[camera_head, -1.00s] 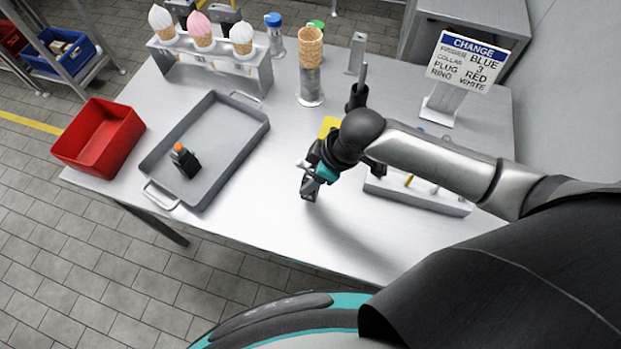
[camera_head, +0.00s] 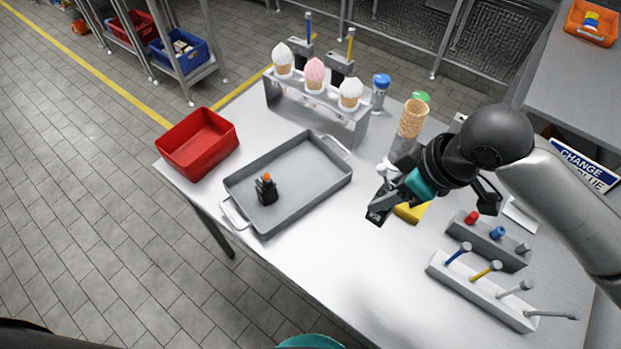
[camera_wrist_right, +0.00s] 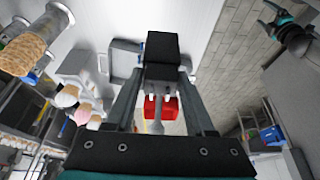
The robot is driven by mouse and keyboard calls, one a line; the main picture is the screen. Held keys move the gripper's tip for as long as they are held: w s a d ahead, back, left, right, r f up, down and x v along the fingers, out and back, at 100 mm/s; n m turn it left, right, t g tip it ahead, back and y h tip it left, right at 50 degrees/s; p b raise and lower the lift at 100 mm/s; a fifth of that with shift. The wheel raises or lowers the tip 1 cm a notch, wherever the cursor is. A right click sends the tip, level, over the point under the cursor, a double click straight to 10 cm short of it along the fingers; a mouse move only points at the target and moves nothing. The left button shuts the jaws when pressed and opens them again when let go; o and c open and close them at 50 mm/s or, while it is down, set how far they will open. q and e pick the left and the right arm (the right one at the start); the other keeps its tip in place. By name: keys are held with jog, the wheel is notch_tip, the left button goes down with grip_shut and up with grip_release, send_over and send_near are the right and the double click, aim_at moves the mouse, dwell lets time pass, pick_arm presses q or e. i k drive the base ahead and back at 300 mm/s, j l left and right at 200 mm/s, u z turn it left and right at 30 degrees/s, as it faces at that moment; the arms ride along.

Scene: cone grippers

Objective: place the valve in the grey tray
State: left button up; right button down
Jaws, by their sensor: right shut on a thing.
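My right gripper (camera_head: 377,208) is right of the grey tray (camera_head: 315,207) in the head view, apart from it and seemingly above the table. In the right wrist view, its fingers (camera_wrist_right: 161,78) are shut on a dark block with a grey stem (camera_wrist_right: 160,47), which I take to be the valve. The grey tray also shows behind it (camera_wrist_right: 118,62). A small black piece with an orange top (camera_head: 266,190) stands in the left part of the tray. What seems to be my left gripper (camera_wrist_right: 280,20) shows at the wrist view's upper right; its jaws are unclear.
A red bin (camera_head: 198,143) is left of the tray. A cone rack (camera_head: 318,118) and a waffle-cone holder (camera_head: 404,148) stand behind. A yellow block (camera_head: 412,212) is close to my right gripper. Two grey racks (camera_head: 480,290) (camera_head: 487,245) hold small parts at right.

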aim_at(290, 186)
jog(key=i+j+z, duration=0.15)
jog(key=j, duration=0.2)
jog(key=i+j+z, duration=0.1)
jog(key=j, duration=0.3)
jog(key=i+j+z, duration=0.15)
jog(key=j, duration=0.25)
jog(key=i+j+z, duration=0.15)
jog(key=j, duration=0.25)
